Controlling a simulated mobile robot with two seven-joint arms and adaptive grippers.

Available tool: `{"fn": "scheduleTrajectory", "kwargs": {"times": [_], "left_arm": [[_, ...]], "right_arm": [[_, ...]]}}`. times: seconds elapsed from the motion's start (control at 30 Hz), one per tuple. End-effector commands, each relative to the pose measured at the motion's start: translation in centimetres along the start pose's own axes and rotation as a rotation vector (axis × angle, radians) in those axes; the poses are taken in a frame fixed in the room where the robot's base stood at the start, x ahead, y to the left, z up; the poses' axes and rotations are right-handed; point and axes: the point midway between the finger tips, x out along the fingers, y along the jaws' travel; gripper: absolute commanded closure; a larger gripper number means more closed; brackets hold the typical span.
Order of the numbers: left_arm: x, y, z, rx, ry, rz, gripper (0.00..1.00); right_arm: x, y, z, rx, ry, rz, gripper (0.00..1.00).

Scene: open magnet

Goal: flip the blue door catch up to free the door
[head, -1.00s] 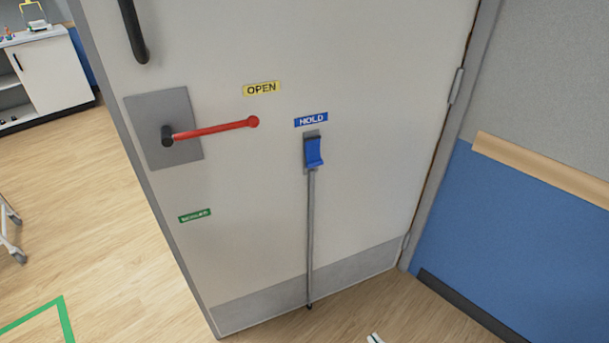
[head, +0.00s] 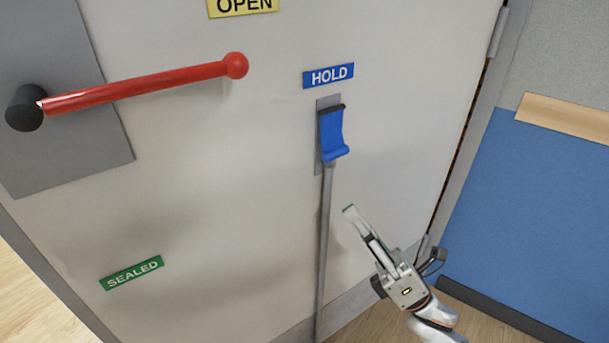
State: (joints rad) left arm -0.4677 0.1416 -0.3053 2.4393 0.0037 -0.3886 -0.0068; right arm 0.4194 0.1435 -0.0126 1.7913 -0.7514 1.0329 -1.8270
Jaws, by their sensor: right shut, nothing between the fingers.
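The blue door catch (head: 332,134) sits on a grey plate on the pale door (head: 230,190), below the blue HOLD label (head: 328,76). Its lower lip sticks out from the door. A grey rod (head: 325,240) runs from the catch down toward the floor. My right gripper (head: 350,210) is shut and empty. Its fingertips are below and a little right of the catch, apart from it in the picture. My left gripper is not in view.
A red lever (head: 145,86) with a ball end reaches across the door at upper left. Labels OPEN (head: 243,5) and SEALED (head: 132,272) are on the door. The hinge edge and a blue wall panel (head: 540,220) stand close at right.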

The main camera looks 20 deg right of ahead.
Motion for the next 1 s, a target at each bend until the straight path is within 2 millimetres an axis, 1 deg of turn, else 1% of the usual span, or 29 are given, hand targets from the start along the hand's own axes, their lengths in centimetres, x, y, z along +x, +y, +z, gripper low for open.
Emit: {"fn": "scheduleTrajectory", "kwargs": {"times": [0.33,0.47,0.57,0.8,0.9,1.0], "left_arm": [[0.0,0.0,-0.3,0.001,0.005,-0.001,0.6],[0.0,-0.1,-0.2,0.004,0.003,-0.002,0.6],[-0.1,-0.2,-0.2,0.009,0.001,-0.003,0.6],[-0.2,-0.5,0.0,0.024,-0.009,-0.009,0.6],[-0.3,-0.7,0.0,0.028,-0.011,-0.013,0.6],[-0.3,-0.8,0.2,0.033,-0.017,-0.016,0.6]], "right_arm": [[0.3,0.2,0.2,-0.012,-0.002,0.011,1.0],[1.2,0.3,0.3,-0.012,-0.003,0.013,1.0],[2.6,0.4,0.4,-0.012,-0.004,0.015,1.0],[6.9,0.4,0.4,-0.013,-0.004,0.015,1.0],[8.3,0.4,0.3,-0.011,-0.004,0.014,1.0],[9.3,0.3,0.3,-0.01,-0.003,0.011,1.0]]}}
